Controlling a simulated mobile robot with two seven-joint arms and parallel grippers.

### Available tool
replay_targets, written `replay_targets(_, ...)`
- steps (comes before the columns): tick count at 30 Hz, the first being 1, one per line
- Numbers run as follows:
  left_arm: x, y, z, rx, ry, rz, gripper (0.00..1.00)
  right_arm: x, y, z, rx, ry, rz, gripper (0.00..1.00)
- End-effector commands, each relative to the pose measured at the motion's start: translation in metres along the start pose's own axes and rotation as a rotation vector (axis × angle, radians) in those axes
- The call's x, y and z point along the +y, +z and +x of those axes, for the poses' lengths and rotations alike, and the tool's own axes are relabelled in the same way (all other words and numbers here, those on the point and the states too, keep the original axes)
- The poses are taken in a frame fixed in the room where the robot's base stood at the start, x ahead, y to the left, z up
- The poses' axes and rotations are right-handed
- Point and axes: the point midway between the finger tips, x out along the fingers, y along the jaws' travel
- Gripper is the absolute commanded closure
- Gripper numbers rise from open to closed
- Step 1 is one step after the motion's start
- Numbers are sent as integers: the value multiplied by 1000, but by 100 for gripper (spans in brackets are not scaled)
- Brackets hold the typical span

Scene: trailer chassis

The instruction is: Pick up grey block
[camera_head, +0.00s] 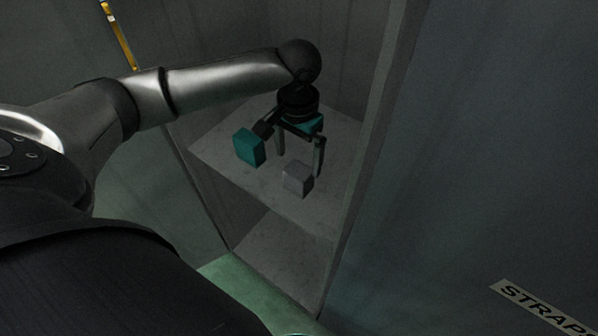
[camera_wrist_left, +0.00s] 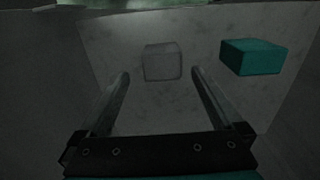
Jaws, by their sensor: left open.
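The grey block (camera_head: 297,179) sits on a pale shelf inside a cabinet, close to the shelf's front edge. In the left wrist view the grey block (camera_wrist_left: 161,62) lies ahead of the fingertips, roughly centred between their lines. My left gripper (camera_head: 299,158) is open and empty, pointing down over the shelf just behind the block. Its fingers also show in the left wrist view (camera_wrist_left: 160,78), spread wide apart. I cannot tell the exact gap between fingertips and block. My right gripper is not in view.
A teal block (camera_head: 249,147) sits left of the gripper; it also shows in the wrist view (camera_wrist_left: 253,57). Cabinet walls (camera_head: 372,130) close in the shelf (camera_head: 225,152). A lower shelf (camera_head: 280,258) is empty.

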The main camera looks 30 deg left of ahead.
Motion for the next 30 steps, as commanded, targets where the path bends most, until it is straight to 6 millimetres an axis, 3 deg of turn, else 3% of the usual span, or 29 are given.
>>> replay_targets(3, 0, 0, 18, -2, 1, 0, 0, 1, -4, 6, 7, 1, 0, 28)
replay_targets(11, 0, -1, 32, 0, 0, 0, 0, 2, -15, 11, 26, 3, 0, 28)
replay_targets(20, -3, -4, 74, 0, -1, 0, 0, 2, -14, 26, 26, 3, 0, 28)
replay_targets(27, -3, -4, 75, 1, -1, 2, 0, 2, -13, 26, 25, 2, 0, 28)
replay_targets(30, -3, -4, 75, 1, -1, 2, 10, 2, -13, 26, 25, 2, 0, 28)
